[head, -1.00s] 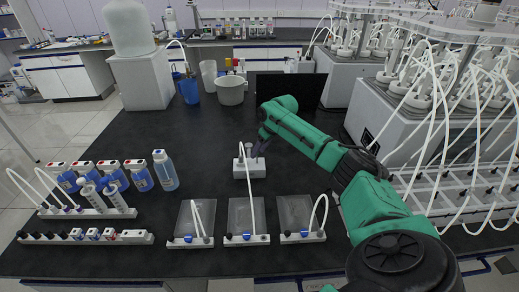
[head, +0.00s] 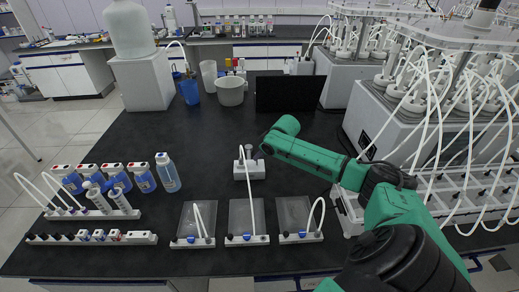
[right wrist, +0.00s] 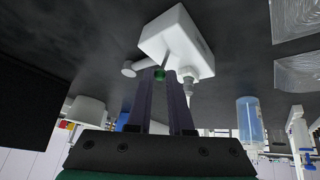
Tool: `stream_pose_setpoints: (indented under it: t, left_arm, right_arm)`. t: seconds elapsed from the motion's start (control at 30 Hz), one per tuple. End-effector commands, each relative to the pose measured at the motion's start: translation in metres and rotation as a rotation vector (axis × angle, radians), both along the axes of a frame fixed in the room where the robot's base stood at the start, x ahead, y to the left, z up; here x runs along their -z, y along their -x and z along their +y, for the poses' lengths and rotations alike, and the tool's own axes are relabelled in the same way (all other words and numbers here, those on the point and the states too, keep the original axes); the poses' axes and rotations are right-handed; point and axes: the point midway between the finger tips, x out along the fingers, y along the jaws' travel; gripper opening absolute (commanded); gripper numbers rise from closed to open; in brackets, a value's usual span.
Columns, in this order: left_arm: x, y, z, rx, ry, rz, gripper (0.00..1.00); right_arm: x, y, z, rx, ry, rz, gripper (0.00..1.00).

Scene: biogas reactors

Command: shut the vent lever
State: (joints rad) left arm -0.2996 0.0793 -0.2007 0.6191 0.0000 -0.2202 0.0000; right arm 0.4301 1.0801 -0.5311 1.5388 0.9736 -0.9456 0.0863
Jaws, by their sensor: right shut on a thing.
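A small white block-shaped unit (head: 250,171) stands on the black bench, with a white tube rising from it. It shows large in the right wrist view (right wrist: 178,40), with a round white knob (right wrist: 128,70) on one side and a nozzle-like white fitting (right wrist: 188,85) on the other. My right gripper (right wrist: 160,76) is at this unit, its two long dark fingers close around a small green part (right wrist: 160,74). I cannot tell surely whether this green part is the vent lever's grip. In the head view the fingers are mostly hidden behind my wrist. My left gripper is not in view.
Three clear trays with white front strips (head: 247,239) lie in front of the unit. Bottles (head: 143,178) and tube racks (head: 92,239) stand at the left. Reactors with many white tubes (head: 400,120) fill the right. A black panel (head: 285,93) stands behind. Bench between bottles and unit is clear.

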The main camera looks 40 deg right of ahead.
Motion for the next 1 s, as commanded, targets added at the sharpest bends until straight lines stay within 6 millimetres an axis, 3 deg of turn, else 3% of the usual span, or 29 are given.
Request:
stream_pose_setpoints:
  t: [0.23,0.7,1.0]
  left_arm:
    - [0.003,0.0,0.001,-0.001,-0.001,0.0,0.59]
    - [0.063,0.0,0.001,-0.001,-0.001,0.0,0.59]
    - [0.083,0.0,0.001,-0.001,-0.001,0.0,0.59]
  right_arm:
    - [0.009,0.013,0.01,-0.004,0.135,-0.178,0.0]
    - [0.022,0.026,0.021,0.003,0.358,-0.486,0.0]
    - [0.02,0.029,0.023,0.001,0.429,-0.573,0.0]
